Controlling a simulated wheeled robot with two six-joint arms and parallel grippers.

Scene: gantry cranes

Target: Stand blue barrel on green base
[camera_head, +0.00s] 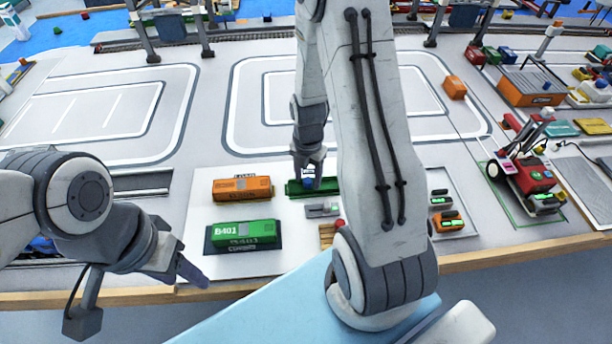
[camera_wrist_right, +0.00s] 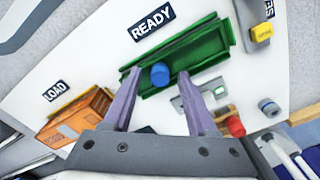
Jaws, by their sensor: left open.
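The blue barrel (camera_wrist_right: 160,74) shows its round top in the right wrist view, at the near edge of the green base (camera_wrist_right: 207,48). It appears to stand on the base, though its foot is hidden. My right gripper (camera_wrist_right: 157,76) is open, with one finger on each side of the barrel and a gap to both. In the head view, the right gripper (camera_head: 308,181) is over the green base (camera_head: 330,184), and the barrel (camera_head: 308,172) is partly hidden there. My left gripper (camera_head: 192,275) is low at the front left, away from these.
An orange container (camera_head: 242,188) and a green container (camera_head: 243,235) stand left of the base. A red cylinder (camera_wrist_right: 235,126) and a grey-blue cylinder (camera_wrist_right: 268,107) are nearby. A red vehicle (camera_head: 528,175) stands at the right. The white-lined bays behind are mostly clear.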

